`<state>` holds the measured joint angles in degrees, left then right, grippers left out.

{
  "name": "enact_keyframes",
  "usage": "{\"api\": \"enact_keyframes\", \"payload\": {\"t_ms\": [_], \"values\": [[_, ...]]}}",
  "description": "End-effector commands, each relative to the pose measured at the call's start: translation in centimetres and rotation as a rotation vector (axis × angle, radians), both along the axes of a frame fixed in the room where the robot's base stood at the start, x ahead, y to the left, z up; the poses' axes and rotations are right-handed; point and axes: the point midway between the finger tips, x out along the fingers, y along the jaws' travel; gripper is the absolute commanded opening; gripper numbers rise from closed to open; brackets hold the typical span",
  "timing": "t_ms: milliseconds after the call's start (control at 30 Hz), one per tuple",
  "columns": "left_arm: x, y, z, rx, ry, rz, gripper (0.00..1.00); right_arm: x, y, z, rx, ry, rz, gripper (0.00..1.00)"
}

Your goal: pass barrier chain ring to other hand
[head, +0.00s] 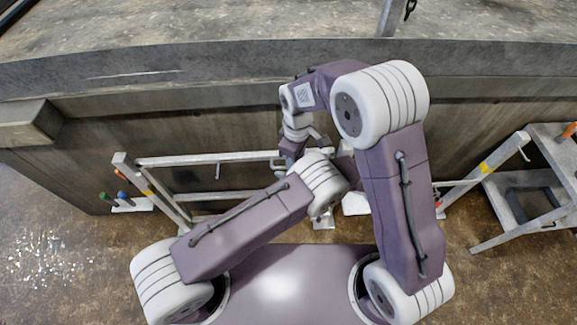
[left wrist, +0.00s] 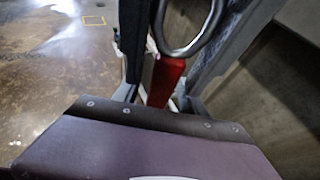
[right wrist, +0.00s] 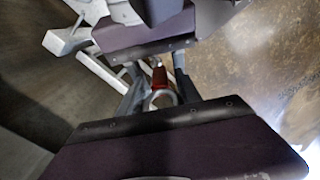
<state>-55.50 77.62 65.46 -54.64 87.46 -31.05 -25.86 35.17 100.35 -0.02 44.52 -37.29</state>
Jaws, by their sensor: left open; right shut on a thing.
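The barrier chain ring is a shiny metal loop (left wrist: 188,40) with a red piece (left wrist: 165,80) beside it in the left wrist view. My left gripper (left wrist: 172,50) is open, with the ring between its spread fingers. In the right wrist view the ring (right wrist: 161,98) and the red piece (right wrist: 158,76) lie between the fingers of my right gripper (right wrist: 159,88), which is shut on the ring. The purple body of my left gripper (right wrist: 150,35) faces it close by. In the head view my arm links hide the ring and most of both grippers.
A grey rail frame (head: 205,159) stands along the compactor's wall (head: 240,118). Metal steps (head: 510,190) stand at the right. A chain (head: 410,8) hangs by a post at the top. Open floor (head: 60,250) lies at the lower left.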

Motion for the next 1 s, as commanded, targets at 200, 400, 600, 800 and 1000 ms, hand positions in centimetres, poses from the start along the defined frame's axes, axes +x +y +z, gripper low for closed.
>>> {"api": "enact_keyframes", "payload": {"t_ms": [200,400,600,800,1000], "values": [[0.07,0.13,-0.05,0.0,0.0,0.0,0.49,0.02,0.01,0.03,0.001,0.0,0.0,0.0],[0.07,0.11,-0.04,0.0,0.0,-0.001,0.07,0.01,0.0,0.03,0.0,0.0,0.0,0.0],[0.1,0.06,0.0,-0.001,-0.002,-0.001,0.0,-0.02,0.03,0.03,0.0,0.001,0.0,0.57],[0.08,0.07,0.0,-0.001,-0.001,-0.001,0.0,-0.01,0.02,0.02,0.0,0.0,0.0,0.66],[0.08,0.09,0.01,0.0,-0.002,-0.001,0.0,0.05,0.03,0.5,0.0,-0.001,0.0,0.66]]}}
